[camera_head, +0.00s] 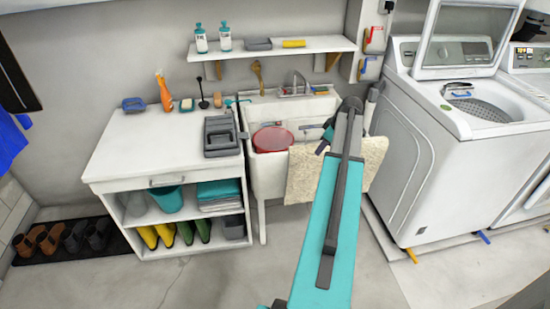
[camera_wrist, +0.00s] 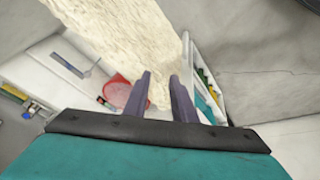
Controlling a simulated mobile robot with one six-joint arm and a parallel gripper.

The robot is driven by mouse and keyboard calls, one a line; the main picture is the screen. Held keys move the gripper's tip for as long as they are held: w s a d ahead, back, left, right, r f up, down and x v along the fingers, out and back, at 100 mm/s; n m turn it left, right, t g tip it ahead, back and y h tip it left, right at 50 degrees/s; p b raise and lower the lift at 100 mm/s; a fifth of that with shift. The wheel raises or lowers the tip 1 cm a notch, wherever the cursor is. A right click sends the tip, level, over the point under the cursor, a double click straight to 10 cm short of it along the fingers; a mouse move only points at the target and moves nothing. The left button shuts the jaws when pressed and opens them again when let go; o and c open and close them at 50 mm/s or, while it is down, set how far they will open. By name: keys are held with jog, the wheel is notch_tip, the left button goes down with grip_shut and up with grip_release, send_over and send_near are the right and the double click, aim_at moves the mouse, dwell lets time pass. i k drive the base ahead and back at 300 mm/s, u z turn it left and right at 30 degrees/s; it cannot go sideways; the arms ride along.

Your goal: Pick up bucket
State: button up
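A teal bucket (camera_head: 167,199) stands on the middle shelf of the white cabinet at left, with a grey container (camera_head: 134,204) beside it. A round red tub (camera_head: 272,139) sits in the white sink; it also shows in the wrist view (camera_wrist: 118,91). I cannot tell from the name alone which one is the task's bucket. My gripper (camera_wrist: 160,75) has its two dark fingers apart, with nothing visibly held between them. In the head view my arm reaches toward the sink front, and the fingertips are not clear there. The gripper is apart from the teal bucket.
A beige towel (camera_head: 303,174) hangs over the sink front and appears beyond my fingers in the wrist view (camera_wrist: 125,40). A washing machine (camera_head: 402,170) stands at right. Shoes lie on a dark mat (camera_head: 36,255). The floor before the cabinet is clear.

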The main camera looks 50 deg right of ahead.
aim_at(273, 136)
jog(key=z, duration=0.05)
jog(key=i, duration=0.95)
jog(key=u, duration=0.1)
